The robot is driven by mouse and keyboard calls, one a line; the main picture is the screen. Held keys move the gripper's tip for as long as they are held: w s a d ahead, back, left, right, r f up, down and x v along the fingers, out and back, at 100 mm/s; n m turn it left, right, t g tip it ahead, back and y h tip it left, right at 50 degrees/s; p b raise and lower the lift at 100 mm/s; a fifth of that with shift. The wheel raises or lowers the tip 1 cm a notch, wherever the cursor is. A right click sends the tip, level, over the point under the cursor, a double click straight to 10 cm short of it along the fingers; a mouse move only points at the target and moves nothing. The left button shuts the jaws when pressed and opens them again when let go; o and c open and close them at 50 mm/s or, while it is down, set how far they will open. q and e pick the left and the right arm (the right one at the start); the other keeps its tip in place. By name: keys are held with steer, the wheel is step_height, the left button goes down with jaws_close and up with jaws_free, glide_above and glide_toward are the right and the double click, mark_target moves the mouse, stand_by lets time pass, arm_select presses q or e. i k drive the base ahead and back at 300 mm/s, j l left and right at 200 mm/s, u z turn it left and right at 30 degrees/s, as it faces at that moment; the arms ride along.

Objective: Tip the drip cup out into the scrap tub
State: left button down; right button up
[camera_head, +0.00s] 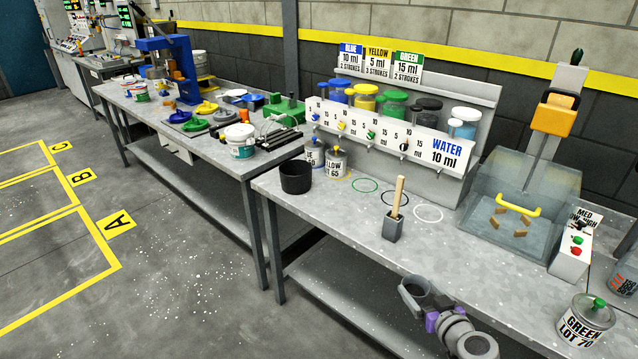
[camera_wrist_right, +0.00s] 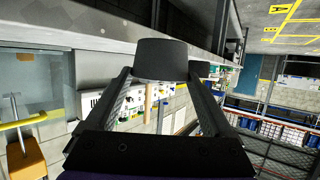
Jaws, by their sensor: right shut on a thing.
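The drip cup (camera_head: 410,300) is a small dark grey cup with its open mouth showing in the head view. My right gripper (camera_head: 422,306) is shut on it in front of the right bench's front edge. In the right wrist view the cup (camera_wrist_right: 162,60) sits between the two fingers. I cannot tell what is inside it or its exact tilt. The scrap tub (camera_head: 296,178), a black open tub, stands on the bench's left end, up and left of the cup and apart from it. My left gripper is not in view.
A grey holder with a wooden stick (camera_head: 394,225) stands on the bench (camera_head: 335,215) between cup and tub. Yellow and grey tins (camera_head: 335,163) stand behind the tub. Open floor lies left.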

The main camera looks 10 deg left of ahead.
mark_target(295, 174)
steer(key=i+j+u, duration=0.25)
steer(key=i+j, duration=0.3)
steer(key=j, duration=0.2)
steer(key=i+j+u, duration=0.2)
steer(key=i+j, duration=0.4)
steer(key=j, duration=0.1)
